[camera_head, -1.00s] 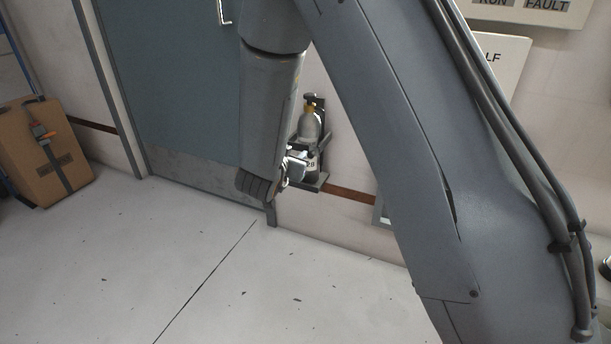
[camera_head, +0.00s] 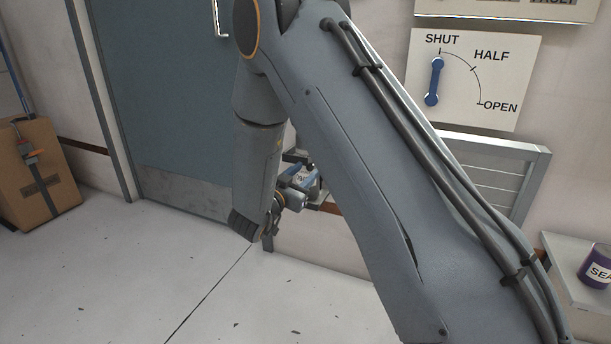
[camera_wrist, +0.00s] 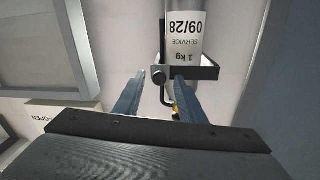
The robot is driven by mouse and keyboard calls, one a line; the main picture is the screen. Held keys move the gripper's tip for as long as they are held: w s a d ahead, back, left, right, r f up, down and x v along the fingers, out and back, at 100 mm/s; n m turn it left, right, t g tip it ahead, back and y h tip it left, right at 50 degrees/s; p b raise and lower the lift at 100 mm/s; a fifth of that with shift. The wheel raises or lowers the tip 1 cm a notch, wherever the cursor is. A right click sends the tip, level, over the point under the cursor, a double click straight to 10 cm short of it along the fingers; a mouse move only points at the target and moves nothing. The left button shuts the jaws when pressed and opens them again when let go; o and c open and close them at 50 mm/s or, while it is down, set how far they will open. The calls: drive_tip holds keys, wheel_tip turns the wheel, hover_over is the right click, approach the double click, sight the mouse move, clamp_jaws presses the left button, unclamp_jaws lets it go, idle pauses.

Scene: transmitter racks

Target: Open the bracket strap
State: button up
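The bracket strap (camera_wrist: 207,73) is a black band across a pale cylinder (camera_wrist: 185,28) in the wrist view, which looks upside down. The cylinder's label reads 1 kg, service, 09/28. Some yellow shows beside the right finger. In the head view my gripper (camera_head: 298,184) is at the bracket, and my arm hides most of the cylinder and strap.
A blue-grey door (camera_head: 165,100) stands left of the bracket, with a strapped cardboard box (camera_head: 38,175) further left. A SHUT/HALF/OPEN lever panel (camera_head: 475,80) and a grey louvred frame (camera_head: 490,170) are on the right. A purple can (camera_head: 596,268) stands far right.

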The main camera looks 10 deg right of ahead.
drive_tip(key=shift+w+d, duration=0.4)
drive_tip(key=shift+w, duration=0.1)
clamp_jaws()
